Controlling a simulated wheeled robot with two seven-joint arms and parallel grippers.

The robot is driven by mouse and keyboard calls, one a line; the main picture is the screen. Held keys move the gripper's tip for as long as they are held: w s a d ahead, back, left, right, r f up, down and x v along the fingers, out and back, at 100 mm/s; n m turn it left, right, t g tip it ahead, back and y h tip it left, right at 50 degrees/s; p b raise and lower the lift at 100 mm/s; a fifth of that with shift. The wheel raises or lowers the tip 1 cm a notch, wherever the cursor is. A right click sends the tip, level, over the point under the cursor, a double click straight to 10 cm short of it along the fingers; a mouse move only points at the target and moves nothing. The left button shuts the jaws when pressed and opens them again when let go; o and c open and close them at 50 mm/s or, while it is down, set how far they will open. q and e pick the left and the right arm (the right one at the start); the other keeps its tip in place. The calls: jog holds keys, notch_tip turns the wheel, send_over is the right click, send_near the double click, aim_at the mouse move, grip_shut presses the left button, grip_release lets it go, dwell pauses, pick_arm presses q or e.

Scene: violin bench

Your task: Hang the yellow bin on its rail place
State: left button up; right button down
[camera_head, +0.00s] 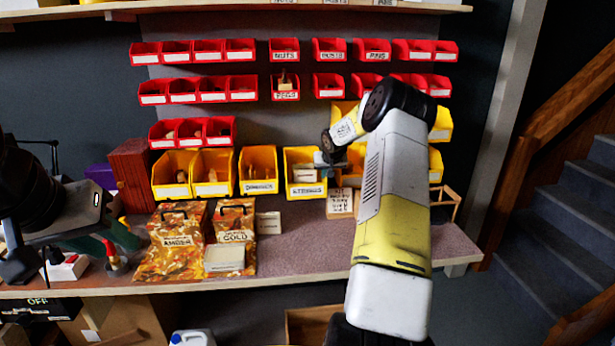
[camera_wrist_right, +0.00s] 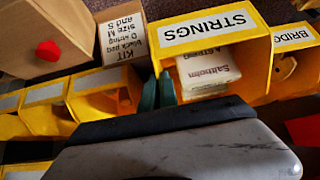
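The yellow bin labelled STRINGS (camera_head: 305,191) is in the lowest bin row, at the right of the bin marked BRIDGES. In the right wrist view the bin (camera_wrist_right: 209,29) appears upside down, with a pale Saltholm packet (camera_wrist_right: 208,70) inside. My right gripper (camera_wrist_right: 158,90) has its green fingers close together at one side wall of the bin, seemingly with the wall between them. The head view shows that gripper (camera_head: 327,160) at the bin's right edge, partly hidden by my arm. My left gripper (camera_head: 117,244) is open and empty at the bench's left side. The rail behind the bin is hidden.
The BRIDGES bin (camera_head: 258,172) is close beside it. A kit box (camera_head: 340,203) stands to the right. Amber (camera_head: 172,250) and gold (camera_head: 234,222) packs lie in front on the bench. Red bins (camera_head: 285,88) hang above.

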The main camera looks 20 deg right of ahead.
jog(key=shift+w+d, duration=0.2)
jog(key=shift+w, duration=0.85)
jog(key=shift+w+d, duration=0.2)
jog(key=shift+w, duration=0.8)
jog(key=shift+w+d, duration=0.2)
jog(key=shift+w+d+r, duration=0.1)
jog(key=shift+w+d, duration=0.15)
jog(key=shift+d, duration=0.25)
jog(key=shift+w+d, duration=0.2)
jog(key=shift+d, duration=0.3)
jog(key=shift+r, duration=0.15)
jog(key=shift+w+d, duration=0.15)
jog(key=shift+w, duration=0.6)
jog(key=shift+w+d, duration=0.15)
jog(key=shift+w, duration=0.6)
jog(key=shift+f, duration=0.95)
dwell(0.7)
jog(key=c, duration=1.6)
grip_release()
jog(key=shift+o, duration=0.2)
jog(key=shift+f, duration=0.1)
